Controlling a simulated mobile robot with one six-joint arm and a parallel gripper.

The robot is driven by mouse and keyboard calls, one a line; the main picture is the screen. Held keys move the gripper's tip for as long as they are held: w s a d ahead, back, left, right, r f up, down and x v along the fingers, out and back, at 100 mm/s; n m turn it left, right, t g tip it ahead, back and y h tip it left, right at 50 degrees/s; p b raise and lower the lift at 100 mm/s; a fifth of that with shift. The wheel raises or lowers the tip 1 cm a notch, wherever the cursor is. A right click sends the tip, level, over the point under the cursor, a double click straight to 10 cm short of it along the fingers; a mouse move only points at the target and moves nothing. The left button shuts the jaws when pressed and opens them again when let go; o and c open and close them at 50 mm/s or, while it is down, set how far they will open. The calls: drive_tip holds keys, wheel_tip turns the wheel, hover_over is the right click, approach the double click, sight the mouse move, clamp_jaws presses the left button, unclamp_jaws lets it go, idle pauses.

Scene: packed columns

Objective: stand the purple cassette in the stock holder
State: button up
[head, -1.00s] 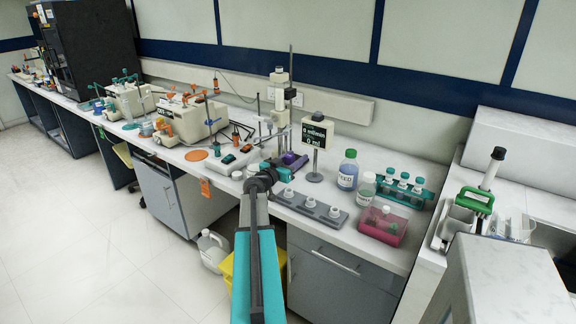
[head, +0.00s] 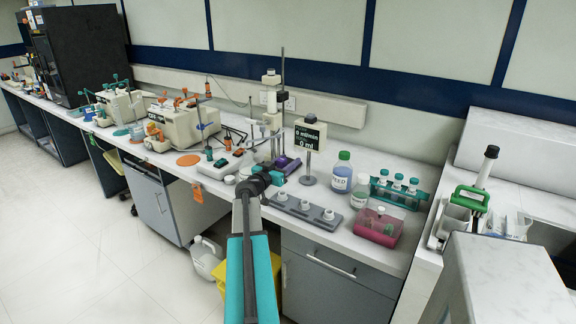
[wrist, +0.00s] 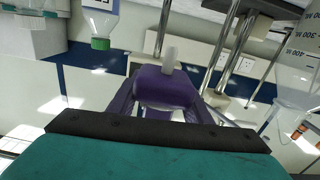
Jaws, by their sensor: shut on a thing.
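The purple cassette (wrist: 166,88) is in front of my gripper in the wrist view, with a pale translucent stub on top. My gripper (head: 276,178) is shut on it above the bench. In the head view the cassette (head: 288,163) is a small purple shape just beyond my gripper, partly hidden by it. A grey holder (head: 296,212) with white-topped round pieces lies at the bench's front edge, right of my gripper. It may be the stock holder; I cannot tell for sure.
A blue-liquid bottle (head: 342,174), a teal tube rack (head: 400,194) and a pink box (head: 378,228) stand to the right. A display on a post (head: 309,138) and metal rods stand behind the gripper. White instruments (head: 182,125) fill the left.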

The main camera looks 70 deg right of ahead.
drive_tip(key=shift+f+b, duration=2.65)
drive_tip(key=shift+b, duration=0.75)
drive_tip(key=shift+b, duration=2.65)
drive_tip(key=shift+f+b, duration=0.85)
drive_tip(key=shift+b, duration=0.45)
idle(0.7)
